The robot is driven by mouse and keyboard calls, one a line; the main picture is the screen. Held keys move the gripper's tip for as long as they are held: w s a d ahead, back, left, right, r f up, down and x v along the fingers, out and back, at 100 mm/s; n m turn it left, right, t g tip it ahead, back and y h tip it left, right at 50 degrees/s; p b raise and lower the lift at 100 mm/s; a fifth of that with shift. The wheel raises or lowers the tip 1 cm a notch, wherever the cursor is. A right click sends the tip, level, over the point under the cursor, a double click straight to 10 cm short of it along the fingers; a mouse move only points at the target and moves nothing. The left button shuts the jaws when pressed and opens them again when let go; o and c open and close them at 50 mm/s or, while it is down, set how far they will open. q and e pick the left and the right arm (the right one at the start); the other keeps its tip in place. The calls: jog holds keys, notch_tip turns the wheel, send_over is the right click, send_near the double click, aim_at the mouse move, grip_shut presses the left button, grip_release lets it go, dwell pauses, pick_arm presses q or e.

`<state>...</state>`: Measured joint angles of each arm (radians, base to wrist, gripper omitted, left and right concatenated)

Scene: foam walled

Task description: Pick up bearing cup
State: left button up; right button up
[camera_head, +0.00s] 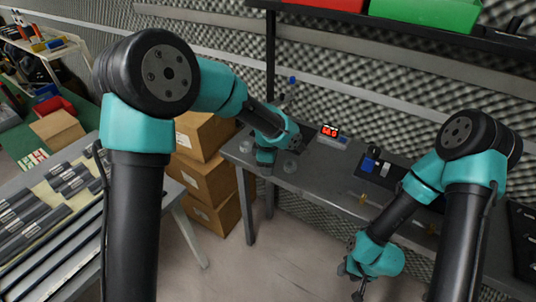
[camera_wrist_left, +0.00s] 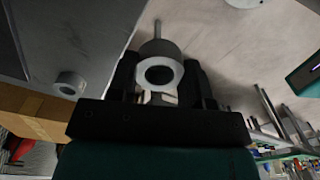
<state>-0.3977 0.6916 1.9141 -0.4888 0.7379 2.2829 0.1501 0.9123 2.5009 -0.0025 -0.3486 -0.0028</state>
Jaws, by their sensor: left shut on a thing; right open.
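The bearing cup (camera_wrist_left: 172,49), a grey round piece with a dark central hole, is between the two black fingers of my left gripper (camera_wrist_left: 160,80) in the left wrist view. The fingers are shut on its sides. A thin rod shows just beyond the cup. In the head view my left arm ends over the left end of the grey table, where its fingers and the cup are hard to make out. My right gripper (camera_head: 357,283) is open and low in front of the table, apart from anything.
A second pale ring-shaped piece (camera_wrist_left: 70,84) lies to the left in the left wrist view. On the table (camera_head: 318,187) stand a red digital display (camera_head: 329,131) and a blue-and-dark device (camera_head: 371,160). Cardboard boxes (camera_head: 206,177) are stacked beside the table's left end.

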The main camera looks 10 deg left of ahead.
pick_arm(q)
jog(key=s, duration=0.5)
jog(key=shift+d+r, duration=0.2)
jog(key=shift+d, duration=0.1)
jog(key=shift+w+a, duration=0.1)
jog(key=shift+w, duration=0.05)
